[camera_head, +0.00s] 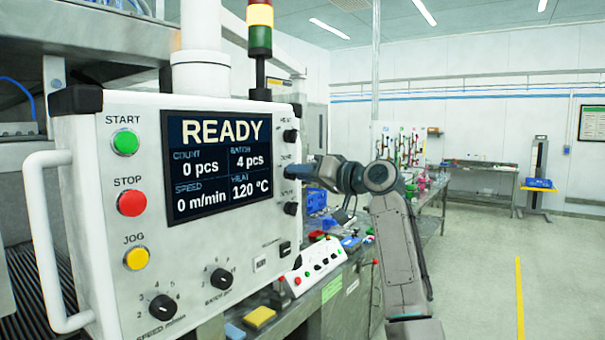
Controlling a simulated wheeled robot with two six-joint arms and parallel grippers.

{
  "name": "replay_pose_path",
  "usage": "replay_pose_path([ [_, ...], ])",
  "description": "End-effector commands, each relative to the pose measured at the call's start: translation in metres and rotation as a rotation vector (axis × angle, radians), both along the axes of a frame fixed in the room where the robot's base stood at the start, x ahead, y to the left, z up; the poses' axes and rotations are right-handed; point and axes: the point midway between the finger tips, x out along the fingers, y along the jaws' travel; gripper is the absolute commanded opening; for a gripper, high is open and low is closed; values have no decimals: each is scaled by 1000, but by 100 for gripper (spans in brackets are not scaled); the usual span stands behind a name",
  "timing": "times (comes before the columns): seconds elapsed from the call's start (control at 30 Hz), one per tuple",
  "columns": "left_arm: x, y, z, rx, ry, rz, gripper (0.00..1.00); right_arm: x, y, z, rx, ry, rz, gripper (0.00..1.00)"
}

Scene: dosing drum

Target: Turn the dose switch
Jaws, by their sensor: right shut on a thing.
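The white control panel (95,215) fills the left of the view, with a lit screen (215,165) that reads READY, count 0 pcs, batch 4 pcs and 120 °C. A column of black knobs runs down its right edge, with an upper knob (290,136) and a lower knob (291,209). My right gripper (291,172) comes in from the right and is shut on the middle knob, the dose switch. The gripper hides most of this knob, so its pointer does not show. The small labels there are hard to read. My left gripper is not in view.
Start (125,142), stop (132,203) and jog (137,258) buttons sit left of the screen, beside a white handle (45,240). Speed (163,307) and batch (221,279) knobs are below. A cluttered bench (345,290) stands behind; the floor at right is clear.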

Motion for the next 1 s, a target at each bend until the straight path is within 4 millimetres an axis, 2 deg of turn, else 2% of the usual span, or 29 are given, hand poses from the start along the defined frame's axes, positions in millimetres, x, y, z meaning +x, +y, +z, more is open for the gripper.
replay_pose_path([
  [0.5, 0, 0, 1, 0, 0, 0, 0, 0, -1, 2, 13, 12, -2, 4],
  [0.53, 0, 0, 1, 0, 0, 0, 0, 0, -1, 2, 13, 10, -3, 32],
  [0.83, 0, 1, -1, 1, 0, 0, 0, -1, -1, 0, 11, 13, -1, 32],
  [1.0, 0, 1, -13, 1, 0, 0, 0, -10, -16, -3, 11, 9, -3, 32],
])
